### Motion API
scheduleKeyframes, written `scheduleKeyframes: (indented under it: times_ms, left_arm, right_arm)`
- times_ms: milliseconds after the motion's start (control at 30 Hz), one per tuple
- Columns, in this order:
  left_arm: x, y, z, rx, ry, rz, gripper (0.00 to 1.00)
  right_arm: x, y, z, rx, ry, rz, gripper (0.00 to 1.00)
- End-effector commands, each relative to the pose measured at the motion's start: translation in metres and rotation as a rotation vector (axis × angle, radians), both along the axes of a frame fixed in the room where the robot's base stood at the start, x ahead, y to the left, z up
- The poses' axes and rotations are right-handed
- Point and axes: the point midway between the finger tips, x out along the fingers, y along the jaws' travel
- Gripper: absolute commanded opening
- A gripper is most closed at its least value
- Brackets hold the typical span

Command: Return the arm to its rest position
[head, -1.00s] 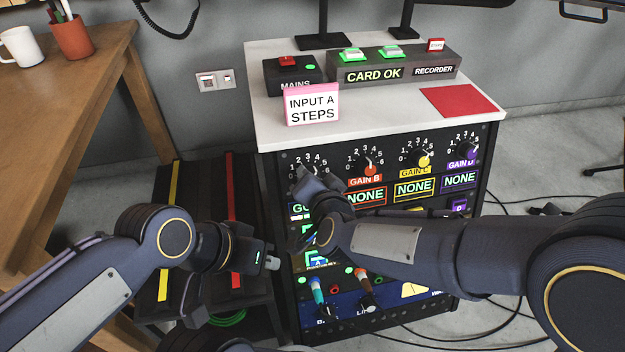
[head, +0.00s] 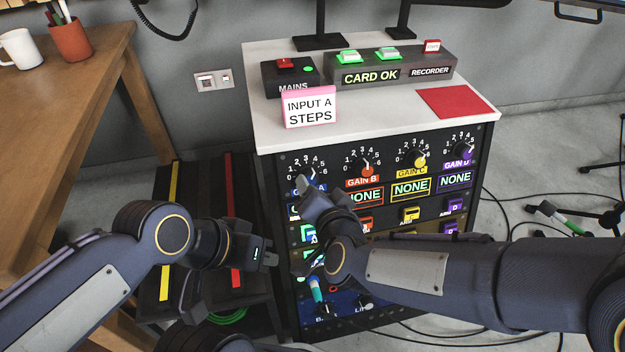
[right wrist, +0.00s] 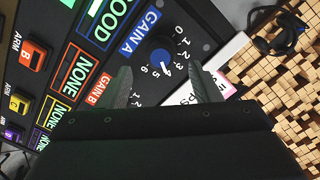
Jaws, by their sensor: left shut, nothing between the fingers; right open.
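My left gripper (head: 268,258) is shut and empty, low in front of the left side of the rack. My right gripper (head: 304,186) is at the rack's upper left, just below the GAIN A knob (head: 309,172). In the right wrist view, its two fingers (right wrist: 160,76) are spread open, and the blue GAIN A knob (right wrist: 163,60) shows beyond the gap between them. I cannot tell whether they touch it. My right forearm hides part of the rack's lower front. The GOOD screen (right wrist: 105,18) shows in the right wrist view.
The rack's white top (head: 365,118) holds the MAINS box (head: 290,76), the CARD OK box (head: 395,68), the INPUT A STEPS card (head: 309,107) and a red sheet (head: 455,102). A wooden table (head: 60,130) stands at left. Cables (head: 500,210) lie on the floor at right.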

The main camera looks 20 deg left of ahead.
Motion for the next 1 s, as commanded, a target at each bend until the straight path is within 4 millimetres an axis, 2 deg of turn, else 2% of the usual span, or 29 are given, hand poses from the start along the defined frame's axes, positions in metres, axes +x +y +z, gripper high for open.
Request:
scheduleKeyframes:
  times_ms: [100,233,767,867,967,1000]
  left_arm:
    - [0.000,0.000,0.006,0.000,0.000,0.000,0.00]
    - [0.000,0.000,0.007,0.000,0.000,0.000,0.00]
    - [0.000,0.000,0.007,0.000,0.000,0.000,0.00]
    - [0.000,0.000,0.007,0.000,0.000,0.000,0.00]
    - [0.000,0.000,0.007,0.000,0.000,0.000,0.00]
    - [0.000,0.000,0.007,0.000,0.000,0.000,0.00]
  right_arm:
    - [-0.012,-0.009,0.007,0.001,0.000,0.001,0.57]
    - [-0.017,-0.013,0.009,0.000,0.000,0.000,0.57]
    - [-0.017,-0.015,0.009,0.001,0.002,0.000,0.57]
    - [-0.010,-0.028,0.017,0.007,0.017,0.001,0.57]
    - [0.001,-0.061,0.031,0.009,0.055,0.012,0.57]
    - [0.004,-0.081,0.038,0.007,0.071,0.019,0.57]
